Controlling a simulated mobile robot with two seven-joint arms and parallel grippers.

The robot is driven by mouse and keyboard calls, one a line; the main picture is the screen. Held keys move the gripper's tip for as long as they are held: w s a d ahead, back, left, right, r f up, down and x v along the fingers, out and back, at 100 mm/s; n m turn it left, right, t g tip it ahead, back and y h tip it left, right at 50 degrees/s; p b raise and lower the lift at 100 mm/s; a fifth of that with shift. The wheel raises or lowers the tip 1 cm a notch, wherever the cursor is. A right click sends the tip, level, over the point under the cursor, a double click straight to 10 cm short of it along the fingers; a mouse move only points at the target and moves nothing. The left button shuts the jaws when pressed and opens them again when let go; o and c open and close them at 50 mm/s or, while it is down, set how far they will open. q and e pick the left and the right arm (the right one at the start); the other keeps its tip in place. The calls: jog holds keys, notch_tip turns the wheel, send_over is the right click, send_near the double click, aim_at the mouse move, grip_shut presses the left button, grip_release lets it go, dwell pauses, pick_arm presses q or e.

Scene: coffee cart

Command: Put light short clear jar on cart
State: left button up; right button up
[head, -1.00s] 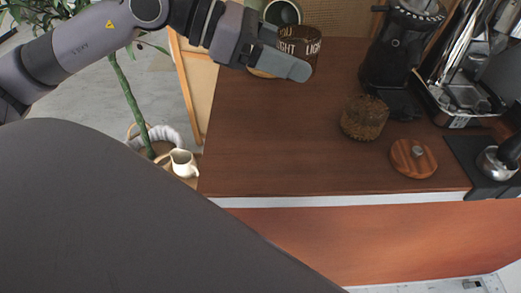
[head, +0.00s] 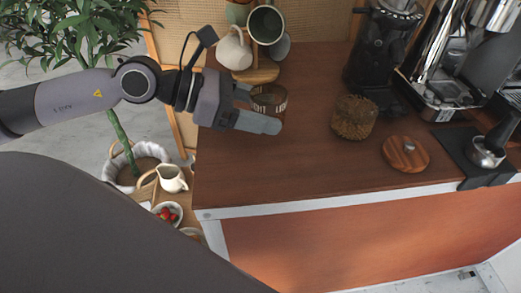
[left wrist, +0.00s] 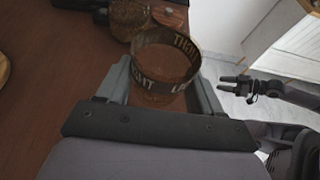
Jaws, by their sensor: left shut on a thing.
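The light short clear jar (head: 268,102) has a dark band lettered LIGHT and sits between the fingers of my left gripper (head: 258,108), near the left side of the cart's brown wooden top (head: 300,170). In the left wrist view, the open-topped jar (left wrist: 165,62) is upright between the two fingers of my left gripper (left wrist: 165,85). I cannot tell whether its base touches the wood. My right gripper (left wrist: 222,86) shows at the right of the left wrist view, empty with its fingers apart, away from the jar.
A jar of brown contents (head: 354,118) and a round wooden lid (head: 405,154) stand to the right. A black grinder (head: 382,50) and an espresso machine (head: 455,70) are behind. A mug rack (head: 262,73) stands behind the gripper. The front middle of the top is clear.

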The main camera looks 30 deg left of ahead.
pick_arm(q)
send_over(260, 161)
notch_tip(260, 161, down, 5)
jog(key=shift+f, duration=2.25)
jog(key=shift+f+b, duration=0.1)
jog(key=shift+b, duration=0.3)
jog(key=o, duration=0.8)
jog(key=shift+f, duration=0.1)
jog(key=o, duration=0.4)
jog(key=shift+r, duration=0.25)
